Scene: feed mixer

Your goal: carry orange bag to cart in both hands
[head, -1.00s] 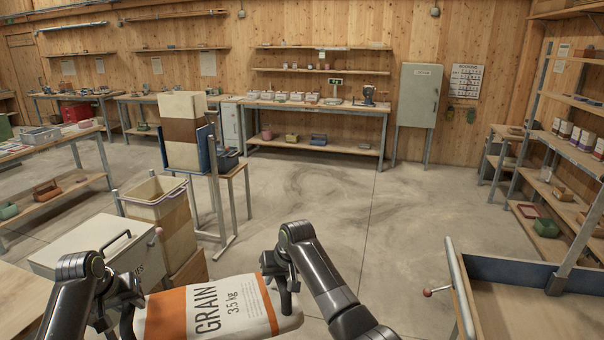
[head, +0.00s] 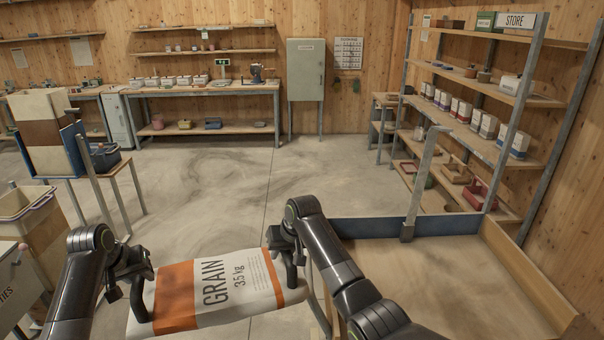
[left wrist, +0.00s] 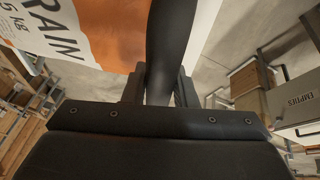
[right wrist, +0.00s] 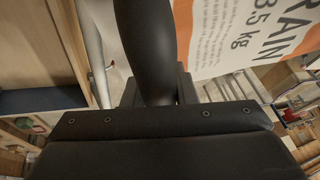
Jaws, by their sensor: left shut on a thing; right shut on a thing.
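The orange and white grain bag (head: 216,287), printed "GRAIN 3.5 kg", hangs level in front of me between both hands. My left gripper (head: 143,300) is shut on its left end, and my right gripper (head: 291,272) is shut on its right end. The bag also shows in the left wrist view (left wrist: 108,30) and the right wrist view (right wrist: 235,40). The dark fingers hide the exact grip in both wrist views. The cart (head: 380,226), a low tray with a blue back wall, a wooden right side and an upright post, stands to the right of the bag. Its bed looks bare.
A "STORE" shelf (head: 500,155) lines the right wall behind the cart. A workbench (head: 205,88) and grey cabinet (head: 306,72) stand at the back. The middle floor is clear.

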